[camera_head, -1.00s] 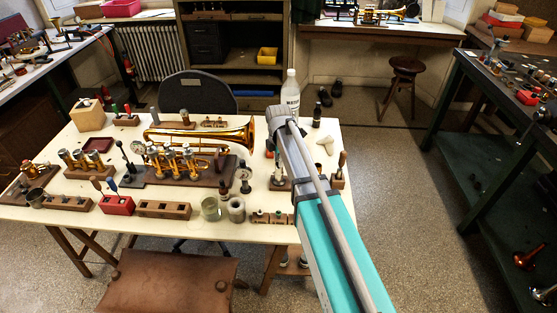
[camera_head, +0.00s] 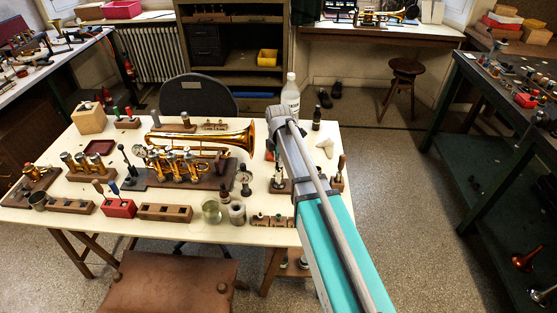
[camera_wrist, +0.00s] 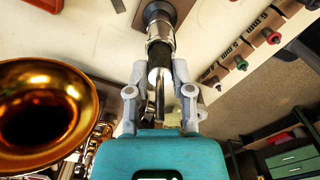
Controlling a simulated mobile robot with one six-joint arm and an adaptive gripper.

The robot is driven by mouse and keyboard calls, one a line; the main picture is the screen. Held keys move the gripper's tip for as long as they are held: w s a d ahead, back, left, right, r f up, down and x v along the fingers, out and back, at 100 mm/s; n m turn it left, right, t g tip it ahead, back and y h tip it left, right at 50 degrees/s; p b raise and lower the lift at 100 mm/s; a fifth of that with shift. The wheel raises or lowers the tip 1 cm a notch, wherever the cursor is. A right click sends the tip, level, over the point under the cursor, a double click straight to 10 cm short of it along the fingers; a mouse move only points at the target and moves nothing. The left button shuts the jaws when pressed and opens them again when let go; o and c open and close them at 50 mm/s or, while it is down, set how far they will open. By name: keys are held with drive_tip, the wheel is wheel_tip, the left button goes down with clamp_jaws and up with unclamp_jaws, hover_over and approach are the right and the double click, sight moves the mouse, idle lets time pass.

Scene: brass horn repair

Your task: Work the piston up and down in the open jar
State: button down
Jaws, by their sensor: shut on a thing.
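My gripper (camera_wrist: 160,72) is shut around an upright slim piece, apparently the piston (camera_wrist: 154,62), with a metal rod, a white collar and a black section. Below it is a silver cylindrical part above a dark brown base (camera_wrist: 178,8). I cannot tell whether the piston is seated in that part. In the head view my arm hides the gripper. A clear glass jar (camera_head: 211,213) stands near the table's front edge. A second jar with a dark mouth (camera_head: 237,214) stands beside it. I cannot tell which is the open jar.
A brass horn (camera_head: 215,137) lies at the table's back, its bell near my gripper in the wrist view. Valve blocks, a red block (camera_head: 119,208) and wooden racks crowd the white table (camera_head: 160,232). A white bottle (camera_head: 290,98) stands behind my arm.

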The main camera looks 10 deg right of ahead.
drive_tip(key=shift+r+p, duration=4.05)
drive_tip(key=shift+r, duration=0.1)
drive_tip(key=shift+s, duration=0.1)
